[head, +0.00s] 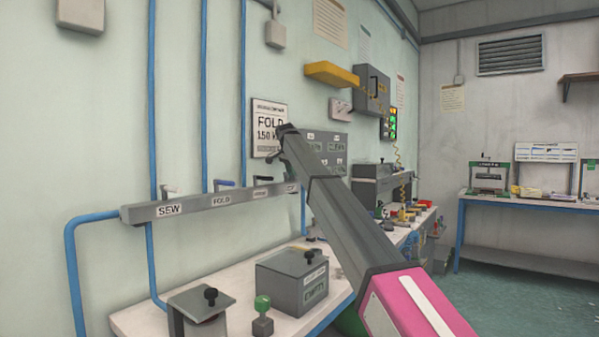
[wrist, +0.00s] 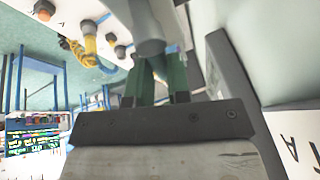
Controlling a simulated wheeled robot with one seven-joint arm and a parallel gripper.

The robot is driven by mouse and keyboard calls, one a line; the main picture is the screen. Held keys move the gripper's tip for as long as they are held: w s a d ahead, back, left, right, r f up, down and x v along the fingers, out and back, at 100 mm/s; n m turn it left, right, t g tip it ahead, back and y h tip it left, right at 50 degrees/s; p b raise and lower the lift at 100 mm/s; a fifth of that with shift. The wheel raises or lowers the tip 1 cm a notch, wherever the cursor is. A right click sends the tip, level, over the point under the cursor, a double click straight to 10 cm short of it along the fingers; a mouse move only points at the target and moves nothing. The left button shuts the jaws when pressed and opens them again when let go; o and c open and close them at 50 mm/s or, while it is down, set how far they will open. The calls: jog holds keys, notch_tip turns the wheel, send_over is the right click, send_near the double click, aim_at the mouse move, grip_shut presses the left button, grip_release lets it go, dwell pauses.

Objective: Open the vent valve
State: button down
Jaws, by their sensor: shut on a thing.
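A grey valve bar (head: 140,214) runs along the left wall, with labels SEW, FOLD and others too small to read. A white lever (head: 170,188) stands above SEW and a blue lever (head: 224,183) above FOLD. A dark lever (head: 263,178) stands further right. The label at the far right end is partly hidden by my arm, and no vent label is readable. In the wrist view, the green fingers of my gripper (wrist: 158,78) are shut on a grey rounded handle (wrist: 150,28). I cannot tell from the views which valve this handle belongs to.
A white workbench (head: 150,318) below the bar holds a grey box (head: 292,280) and a green-knobbed piece (head: 263,315). Blue pipes (head: 153,90) run up the wall. A second bench (head: 530,200) stands at the right, with open green floor before it.

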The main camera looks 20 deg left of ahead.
jog(key=shift+s+d+m+h, duration=0.15)
jog(key=shift+m+h, duration=0.1)
jog(key=shift+m, duration=0.3)
jog(key=shift+s+d+m+h, duration=0.1)
jog(key=shift+m+h, duration=0.15)
jog(key=shift+m, duration=0.3)
jog(key=shift+s+d+m+g+h, duration=0.2)
jog(key=shift+m+h, duration=0.1)
jog(key=shift+m, duration=0.45)
jog(key=shift+s+d+m+g+h, duration=0.1)
jog(key=shift+s+m+g+h, duration=0.15)
jog(key=shift+m, duration=0.5)
jog(key=c, duration=1.1)
grip_release()
